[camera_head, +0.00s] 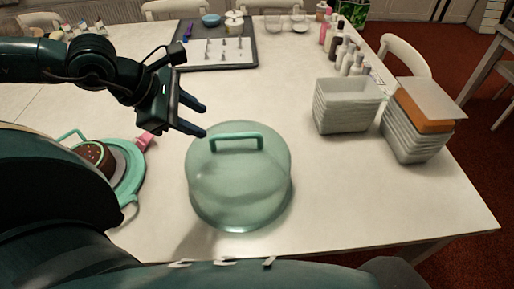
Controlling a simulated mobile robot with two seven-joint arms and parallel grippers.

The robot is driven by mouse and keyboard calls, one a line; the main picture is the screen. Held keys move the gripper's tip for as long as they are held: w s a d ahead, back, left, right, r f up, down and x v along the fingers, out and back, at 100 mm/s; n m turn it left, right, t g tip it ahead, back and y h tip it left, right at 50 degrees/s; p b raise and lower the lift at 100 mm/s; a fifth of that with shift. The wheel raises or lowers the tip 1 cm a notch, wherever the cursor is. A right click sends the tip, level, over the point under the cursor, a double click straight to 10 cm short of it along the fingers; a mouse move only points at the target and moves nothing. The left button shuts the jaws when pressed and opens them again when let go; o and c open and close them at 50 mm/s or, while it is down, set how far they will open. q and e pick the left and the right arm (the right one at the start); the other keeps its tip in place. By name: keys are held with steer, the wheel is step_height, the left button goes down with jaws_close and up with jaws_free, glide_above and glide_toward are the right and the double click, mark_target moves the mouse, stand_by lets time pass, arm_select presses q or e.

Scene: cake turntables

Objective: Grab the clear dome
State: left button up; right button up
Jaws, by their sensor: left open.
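The clear dome (240,185) stands upright on the white table in the middle of the head view. It is tinted green and has a teal handle (236,139) across its top. My left gripper (203,121) is open and empty, to the upper left of the dome. Its fingers point right toward the handle and look apart from it in the picture. My right gripper is not in view.
A teal turntable (133,172) with a chocolate cake (96,157) is at left, partly hidden by my arm. Stacked white trays (346,108) and another stack (412,138) are at right. A dark tray (240,62) and several bottles (346,52) stand behind. Table right of the dome is clear.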

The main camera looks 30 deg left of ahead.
mark_target(234, 135)
arm_select(q)
steer(key=x, duration=0.7)
steer(key=shift+w+f, duration=0.1)
steer(key=shift+w, duration=0.05)
steer(key=shift+w+p+x, duration=0.25)
steer(key=shift+p+x, duration=0.45)
steer(key=shift+x, duration=1.6)
steer(key=shift+w+d+f, duration=0.1)
steer(key=shift+w+f, duration=0.15)
steer(key=shift+f, duration=0.15)
steer(key=shift+c, duration=0.4)
jaws_close()
